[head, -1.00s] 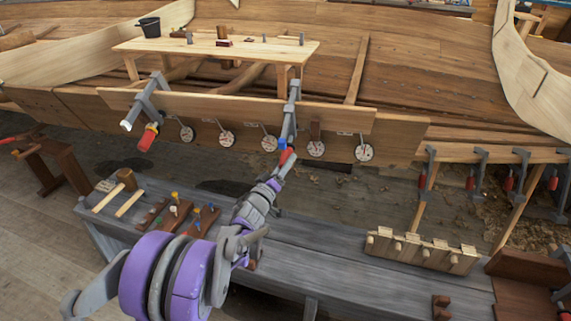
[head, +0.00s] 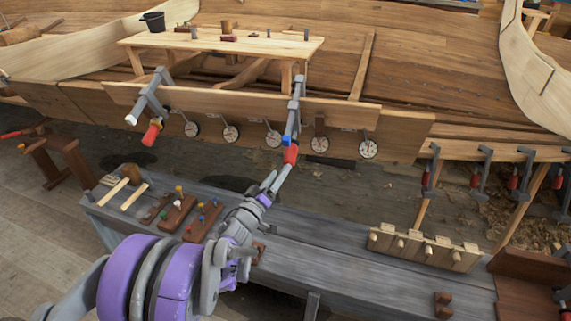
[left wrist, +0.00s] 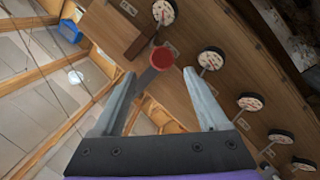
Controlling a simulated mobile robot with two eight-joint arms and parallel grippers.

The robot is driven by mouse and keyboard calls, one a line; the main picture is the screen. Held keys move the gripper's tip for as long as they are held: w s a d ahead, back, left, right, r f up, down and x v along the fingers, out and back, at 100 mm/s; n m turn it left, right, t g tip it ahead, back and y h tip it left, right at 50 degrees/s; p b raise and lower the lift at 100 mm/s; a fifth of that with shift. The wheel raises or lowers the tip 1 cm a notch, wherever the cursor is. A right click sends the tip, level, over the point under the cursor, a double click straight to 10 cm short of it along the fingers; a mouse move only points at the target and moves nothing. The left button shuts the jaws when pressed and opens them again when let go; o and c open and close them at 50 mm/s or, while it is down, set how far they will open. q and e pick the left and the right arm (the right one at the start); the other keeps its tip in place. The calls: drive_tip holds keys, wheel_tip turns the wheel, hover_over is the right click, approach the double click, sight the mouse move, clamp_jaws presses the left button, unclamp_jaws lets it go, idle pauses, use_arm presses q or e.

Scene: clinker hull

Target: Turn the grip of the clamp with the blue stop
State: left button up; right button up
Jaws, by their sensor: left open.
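The clamp with the blue stop (head: 287,140) hangs on the plank right of centre in the head view. Its red grip (head: 291,154) points down just below the blue stop. In the left wrist view the red grip (left wrist: 162,60) shows end-on, just past the fingertips and roughly in line with the gap between them. My left gripper (head: 284,172) is open, right below the grip, with nothing held. Contact with the grip cannot be told. My right gripper is out of view. Another clamp, with a white stop (head: 131,120) and a red grip (head: 152,132), hangs further left.
Several round dials (head: 320,144) line the plank (head: 230,108) beside the clamps. A grey bench (head: 330,251) below holds mallets (head: 132,173), racks of coloured pegs (head: 178,209) and a pegged wooden block (head: 424,247). More clamps (head: 478,168) hang at the right.

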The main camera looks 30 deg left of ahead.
use_arm(q)
drive_tip(key=shift+s+d+f, duration=0.1)
drive_tip(key=shift+s+f, duration=0.1)
drive_tip(key=shift+s, duration=1.5)
drive_tip(key=s+d+f+m+g+h, duration=0.1)
drive_tip(key=s+d+f+m+g, duration=0.55)
drive_tip(key=s, duration=0.65)
drive_tip(key=s+d+f+m+g, duration=0.35)
drive_tip(key=s+d+g, duration=0.45)
drive_tip(key=s+d, duration=0.45)
wheel_tip(320, 180, up, 17)
drive_tip(key=p, duration=1.6)
drive_tip(key=shift+d, duration=0.2)
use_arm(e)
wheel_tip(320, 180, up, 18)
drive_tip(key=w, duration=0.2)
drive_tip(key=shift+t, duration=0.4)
